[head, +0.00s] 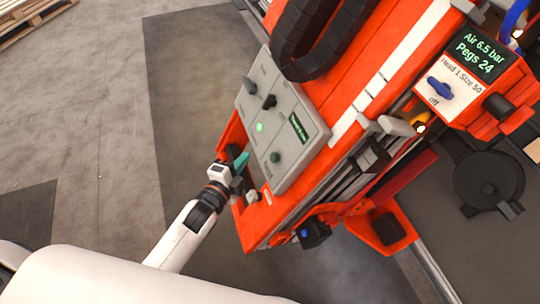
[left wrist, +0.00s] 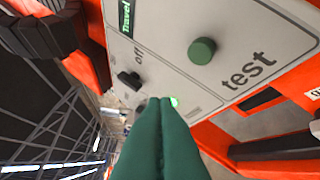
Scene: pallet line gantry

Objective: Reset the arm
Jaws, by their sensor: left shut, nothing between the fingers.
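My left gripper (head: 240,163) is at the lower left edge of the grey control panel (head: 286,151) on the orange gantry. Its green fingers are pressed together with nothing between them. In the left wrist view the closed fingers (left wrist: 160,130) point toward the panel face (left wrist: 240,55), with a green button (left wrist: 202,50) marked "test" beyond them to the right. A black switch (left wrist: 130,79) and a lit green lamp (left wrist: 174,101) are near the fingertips. I cannot tell whether the fingers touch the panel. My right gripper is not in view.
The orange gantry frame (head: 345,100) fills the middle, with a black cable chain (head: 290,45) above the panel. A wooden pallet (head: 25,15) lies at the top left. The floor at left is clear.

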